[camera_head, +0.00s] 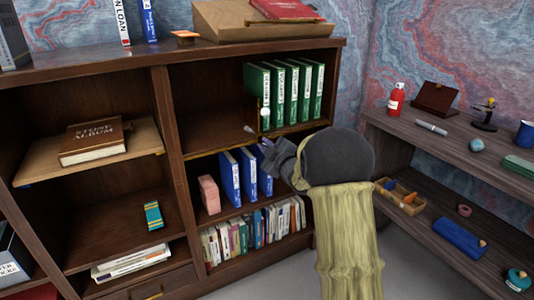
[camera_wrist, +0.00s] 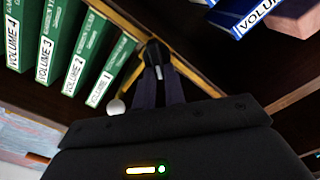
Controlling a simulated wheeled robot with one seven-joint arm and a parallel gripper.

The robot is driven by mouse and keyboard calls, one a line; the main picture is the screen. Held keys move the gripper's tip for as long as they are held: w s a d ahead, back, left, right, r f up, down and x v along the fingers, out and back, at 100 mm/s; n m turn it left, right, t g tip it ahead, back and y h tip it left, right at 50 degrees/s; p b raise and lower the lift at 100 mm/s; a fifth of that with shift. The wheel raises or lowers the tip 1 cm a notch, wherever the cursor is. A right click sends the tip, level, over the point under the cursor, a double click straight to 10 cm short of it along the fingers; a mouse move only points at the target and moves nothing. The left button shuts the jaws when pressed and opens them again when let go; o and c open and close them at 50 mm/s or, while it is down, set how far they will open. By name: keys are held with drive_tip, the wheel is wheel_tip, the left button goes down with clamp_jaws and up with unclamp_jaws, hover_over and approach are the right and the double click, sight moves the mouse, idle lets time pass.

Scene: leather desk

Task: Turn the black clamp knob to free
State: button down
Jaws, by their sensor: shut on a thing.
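The black clamp knob (camera_wrist: 152,50) sits on a brass rail (camera_wrist: 187,73) at the shelf's front edge, as the wrist view shows. My gripper (camera_wrist: 160,75) has its two dark fingers shut on the knob, which partly hide it. In the head view my gripper (camera_head: 264,143) reaches the shelf edge just below the left end of the green volumes. The knob cannot be made out there. A white ball (camera_wrist: 115,106) is beside the brass upright, left of my fingers; it also shows in the head view (camera_head: 265,113).
Green volumes (camera_head: 285,95) stand right of the brass upright. Blue volumes (camera_head: 229,178) and a pink block (camera_head: 209,194) stand on the shelf below my gripper. The shelf left of the green volumes is mostly bare. A side shelf (camera_head: 450,145) with small items is at the right.

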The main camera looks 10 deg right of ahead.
drive_tip(key=shift+a+f+n+b, duration=0.1)
drive_tip(key=shift+f+n+b, duration=0.1)
drive_tip(key=shift+n+b, duration=0.9)
drive_tip(key=shift+f+n+b, duration=0.25)
drive_tip(key=shift+n+b, duration=0.8)
drive_tip(key=shift+n, duration=0.2)
drive_tip(key=shift+a+f+n+b, duration=0.1)
drive_tip(key=shift+f+n+b, duration=0.1)
drive_tip(key=shift+n+b, duration=0.9)
drive_tip(key=c, duration=1.5)
unclamp_jaws()
drive_tip(key=shift+o, duration=0.2)
drive_tip(key=shift+r, duration=0.1)
drive_tip(key=shift+s, duration=0.1)
